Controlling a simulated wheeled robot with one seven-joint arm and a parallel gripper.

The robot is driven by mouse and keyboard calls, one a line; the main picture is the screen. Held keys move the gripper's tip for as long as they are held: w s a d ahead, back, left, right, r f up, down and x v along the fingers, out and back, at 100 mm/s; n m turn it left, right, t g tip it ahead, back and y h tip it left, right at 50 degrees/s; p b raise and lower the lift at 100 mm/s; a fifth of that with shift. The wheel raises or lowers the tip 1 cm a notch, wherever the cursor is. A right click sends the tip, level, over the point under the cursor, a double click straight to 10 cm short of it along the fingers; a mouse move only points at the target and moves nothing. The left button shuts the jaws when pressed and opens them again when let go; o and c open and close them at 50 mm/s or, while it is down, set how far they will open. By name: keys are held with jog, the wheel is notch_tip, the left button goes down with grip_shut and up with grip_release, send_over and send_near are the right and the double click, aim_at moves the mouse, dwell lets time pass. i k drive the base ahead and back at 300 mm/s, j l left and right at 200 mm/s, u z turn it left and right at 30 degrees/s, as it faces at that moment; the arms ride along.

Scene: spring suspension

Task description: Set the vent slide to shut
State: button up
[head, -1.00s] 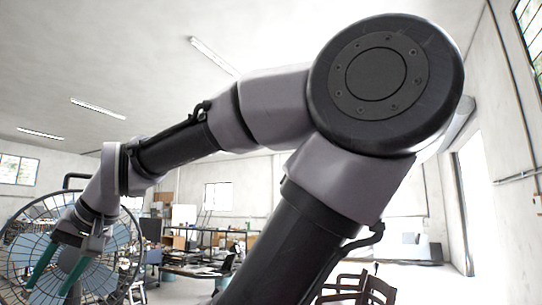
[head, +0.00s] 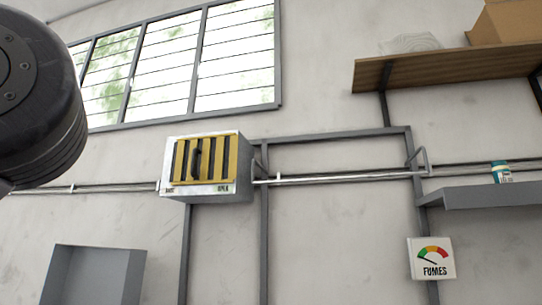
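The vent is a white box on the wall (head: 240,165) with a yellow slatted front (head: 232,160). Dark gaps show between the slats. A black upright handle (head: 196,164) stands out from the front, a little left of its middle. Small lettering runs along the lower edge; the right word looks like OPEN (head: 223,189), and the left one is too small to read surely. My gripper is out of view; only a dark joint of my arm shows at the left edge, apart from the vent.
A louvred window (head: 180,62) is above the vent. Pipes and a grey frame (head: 335,135) run along the wall. A FUMES gauge (head: 432,258) hangs lower right. A wooden shelf (head: 450,66) and a grey shelf (head: 490,194) holding a small bottle (head: 501,172) are at right. A grey box (head: 95,276) is lower left.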

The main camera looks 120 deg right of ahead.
aim_at(200, 157)
jog(key=z, duration=3.8)
